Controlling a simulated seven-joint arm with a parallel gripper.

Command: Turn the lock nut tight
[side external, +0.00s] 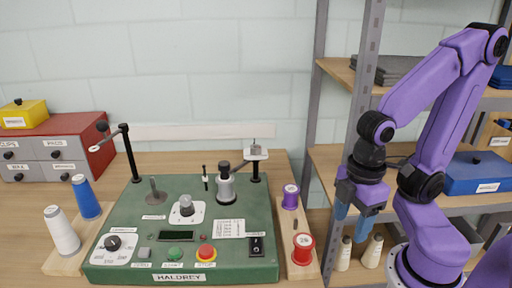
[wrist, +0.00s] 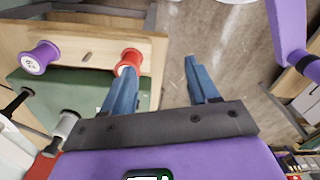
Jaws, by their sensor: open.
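The green machine (side external: 135,228) marked HALDREY stands on the wooden bench. No part is labelled as the lock nut in a way I can read. A silver post with a black top (side external: 226,190) and a grey knob on a white plate (side external: 186,206) stand on the machine. My gripper (side external: 355,214) is right of the machine, in front of the shelf, with blue fingers apart and pointing down. In the wrist view my gripper (wrist: 159,66) holds nothing. Its left finger overlaps the red spool (wrist: 130,54) in the picture; I cannot tell any contact.
A purple spool (side external: 290,197) and the red spool stand on a board right of the machine. Blue (side external: 86,199) and white (side external: 63,233) cones stand left. Black posts rise at the machine's back. The shelf upright (side external: 364,75) is close to my arm.

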